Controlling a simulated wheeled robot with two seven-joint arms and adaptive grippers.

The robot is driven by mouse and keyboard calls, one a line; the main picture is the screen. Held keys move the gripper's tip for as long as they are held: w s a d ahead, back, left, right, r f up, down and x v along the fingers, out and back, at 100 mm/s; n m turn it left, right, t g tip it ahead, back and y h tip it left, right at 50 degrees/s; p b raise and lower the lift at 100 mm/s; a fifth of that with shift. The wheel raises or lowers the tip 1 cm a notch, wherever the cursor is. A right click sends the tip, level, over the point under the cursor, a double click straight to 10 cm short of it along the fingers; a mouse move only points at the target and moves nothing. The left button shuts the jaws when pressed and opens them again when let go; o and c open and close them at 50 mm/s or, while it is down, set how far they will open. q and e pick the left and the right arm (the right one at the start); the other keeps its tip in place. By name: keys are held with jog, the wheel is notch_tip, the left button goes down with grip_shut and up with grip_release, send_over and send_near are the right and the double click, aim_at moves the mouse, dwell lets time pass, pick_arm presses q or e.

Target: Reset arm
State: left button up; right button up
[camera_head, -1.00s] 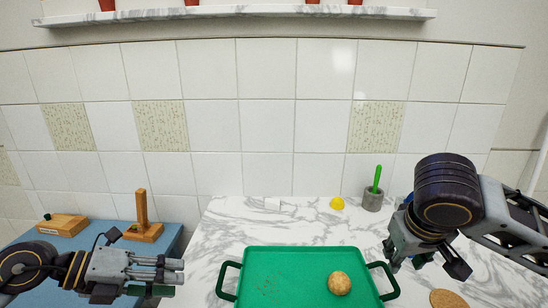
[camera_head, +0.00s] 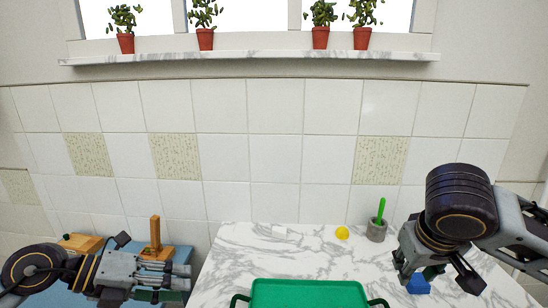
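My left gripper (camera_head: 180,276) is at the lower left, over the blue surface, with its fingers pointing right. Its fingers look close together, but I cannot tell if they are shut. My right gripper (camera_head: 440,290) is at the lower right, pointing down over the marble counter, with its fingers apart. A blue object (camera_head: 418,284) shows between or behind those fingers; I see no grip on it. The green tray (camera_head: 308,293) is cut off by the bottom edge, so most of its inside is hidden.
A grey mortar (camera_head: 376,230) with a green pestle (camera_head: 381,211) and a yellow object (camera_head: 342,233) stand at the back of the marble counter (camera_head: 245,250). A wooden stand (camera_head: 155,238) is at the left. Potted plants (camera_head: 205,38) line the shelf. The counter's middle is clear.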

notch_tip(320, 180, up, 10)
jog(key=p, duration=0.9)
jog(key=shift+r+p, duration=0.45)
jog(key=shift+p, duration=0.05)
